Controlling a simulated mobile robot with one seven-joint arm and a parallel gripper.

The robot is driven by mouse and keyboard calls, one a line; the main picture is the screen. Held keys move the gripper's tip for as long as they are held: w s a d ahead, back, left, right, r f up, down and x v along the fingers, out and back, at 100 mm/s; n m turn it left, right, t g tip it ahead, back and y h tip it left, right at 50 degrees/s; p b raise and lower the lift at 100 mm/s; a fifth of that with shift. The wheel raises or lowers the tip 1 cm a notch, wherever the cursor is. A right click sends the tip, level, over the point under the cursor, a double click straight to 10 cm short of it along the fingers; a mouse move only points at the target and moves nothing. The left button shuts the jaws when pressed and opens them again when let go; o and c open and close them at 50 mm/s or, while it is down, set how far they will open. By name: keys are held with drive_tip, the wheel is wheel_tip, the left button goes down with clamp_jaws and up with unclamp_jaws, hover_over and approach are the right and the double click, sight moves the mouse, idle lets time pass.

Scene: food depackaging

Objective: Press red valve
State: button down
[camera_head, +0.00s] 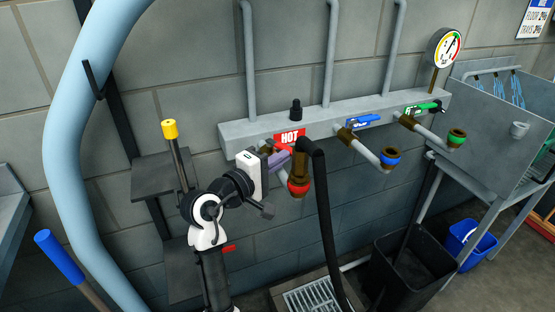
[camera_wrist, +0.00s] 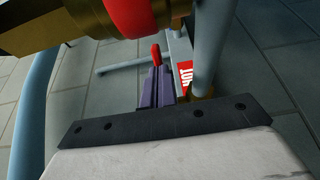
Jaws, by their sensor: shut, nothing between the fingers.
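The red valve handle (camera_head: 285,149) is a small red lever below the HOT sign on the grey wall manifold, mostly hidden by my gripper. In the wrist view its red end (camera_wrist: 155,53) shows just beyond my fingertips. My gripper (camera_head: 281,159) has purple fingers, also seen in the wrist view (camera_wrist: 158,76); they are together and empty. The fingertips are right at the red handle, but I cannot tell whether they touch it. The HOT valve's red ring (camera_head: 299,188) hangs just right of and below my fingers, and is large at the top of the wrist view (camera_wrist: 130,14).
A black hose (camera_head: 319,190) drops from the HOT outlet close to my gripper. Blue (camera_head: 364,121) and green (camera_head: 422,109) valve handles are to the right. A yellow-topped handle (camera_head: 170,130) stands at left. A black bin (camera_head: 410,270) is on the floor.

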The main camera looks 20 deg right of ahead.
drive_tip(key=shift+d+r+p, duration=0.2)
drive_tip(key=shift+d+p, duration=0.3)
drive_tip(key=shift+p, duration=0.15)
drive_tip(key=shift+w+d+f+p, duration=0.1)
drive_tip(key=shift+d+p, duration=0.25)
drive_tip(key=shift+d, duration=0.2)
drive_tip(key=shift+w+d+f+p, duration=0.1)
drive_tip(key=shift+d+p, duration=0.25)
drive_tip(key=shift+d, duration=0.2)
drive_tip(key=b+v, duration=0.3)
drive_tip(key=v, duration=1)
drive_tip(key=shift+s+a, duration=0.25)
drive_tip(key=shift+a, duration=0.1)
